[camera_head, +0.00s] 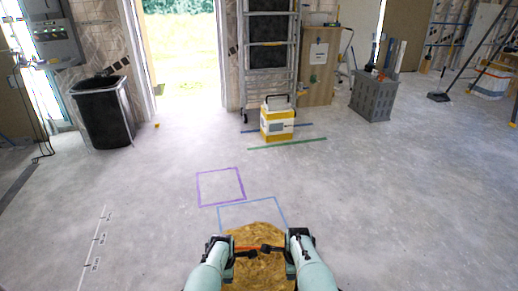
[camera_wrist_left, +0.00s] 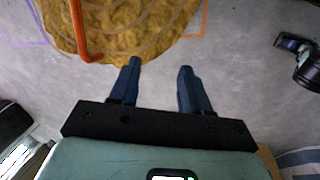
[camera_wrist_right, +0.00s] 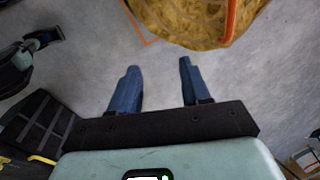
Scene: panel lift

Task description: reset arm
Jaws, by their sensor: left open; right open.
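A yellow-brown, rough-textured rounded thing (camera_head: 258,270) lies low in the head view, between and below my two hands. It also shows at the top of the left wrist view (camera_wrist_left: 140,25) and the right wrist view (camera_wrist_right: 190,18). An orange-red bar (camera_wrist_left: 78,30) runs over it and shows between the hands in the head view. My left gripper (camera_wrist_left: 160,68) is open, with nothing between its blue fingers but floor behind. My right gripper (camera_wrist_right: 159,67) is also open and empty. Both face inward in the head view.
Blue (camera_head: 250,201) and purple (camera_head: 220,187) taped outlines mark the floor ahead. Farther off stand a yellow-white box (camera_head: 277,122), a grey crate (camera_head: 373,97), a ladder (camera_head: 268,60) and a black bin (camera_head: 104,112). The middle floor is clear.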

